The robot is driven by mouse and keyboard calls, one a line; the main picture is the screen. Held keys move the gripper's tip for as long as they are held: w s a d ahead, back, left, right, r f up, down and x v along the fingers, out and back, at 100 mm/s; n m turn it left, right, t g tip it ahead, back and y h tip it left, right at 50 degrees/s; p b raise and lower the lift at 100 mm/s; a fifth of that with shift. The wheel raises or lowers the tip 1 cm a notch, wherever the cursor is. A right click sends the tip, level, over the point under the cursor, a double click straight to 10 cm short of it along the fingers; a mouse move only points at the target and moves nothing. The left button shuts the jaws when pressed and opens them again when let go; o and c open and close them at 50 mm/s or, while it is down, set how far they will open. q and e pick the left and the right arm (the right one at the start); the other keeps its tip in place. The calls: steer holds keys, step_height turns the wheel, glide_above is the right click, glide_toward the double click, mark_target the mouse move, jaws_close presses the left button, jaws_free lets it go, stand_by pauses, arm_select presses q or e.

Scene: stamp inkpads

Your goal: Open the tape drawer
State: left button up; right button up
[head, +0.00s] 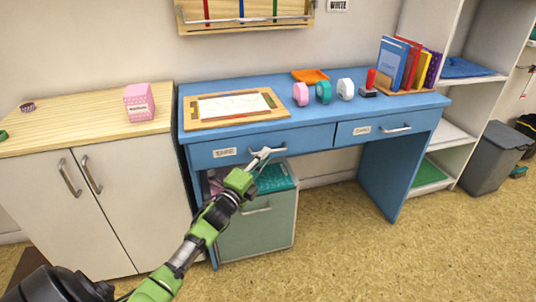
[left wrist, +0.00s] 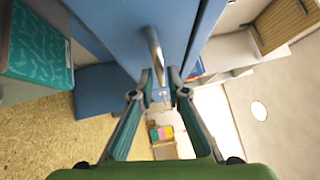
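The tape drawer (head: 205,158) is the left drawer of the blue desk, with a label reading TAPE (head: 224,153). Its front looks flush with the desk. Its metal handle (head: 280,150) is partly hidden behind my left gripper (head: 262,155). In the left wrist view the handle (left wrist: 153,45) lies just ahead of the fingertips of my left gripper (left wrist: 160,78), near the left finger. The fingers are apart with a gap between them; whether one touches the handle I cannot tell. My right gripper is not in view.
A second drawer (head: 365,130) is to the right. On the desk (head: 300,95) are a framed board (head: 235,105), several tape dispensers and books (head: 405,65). A green cabinet (head: 257,230) stands below the tape drawer. A pale cabinet (head: 110,205) is at left. Floor in front is clear.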

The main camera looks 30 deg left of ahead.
arm_select(q)
steer(key=shift+w+a+r, duration=0.1)
steer(key=shift+w+r, duration=0.05)
steer(key=shift+w, duration=1.3)
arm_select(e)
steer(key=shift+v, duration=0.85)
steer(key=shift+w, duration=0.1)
arm_select(q)
jaws_close()
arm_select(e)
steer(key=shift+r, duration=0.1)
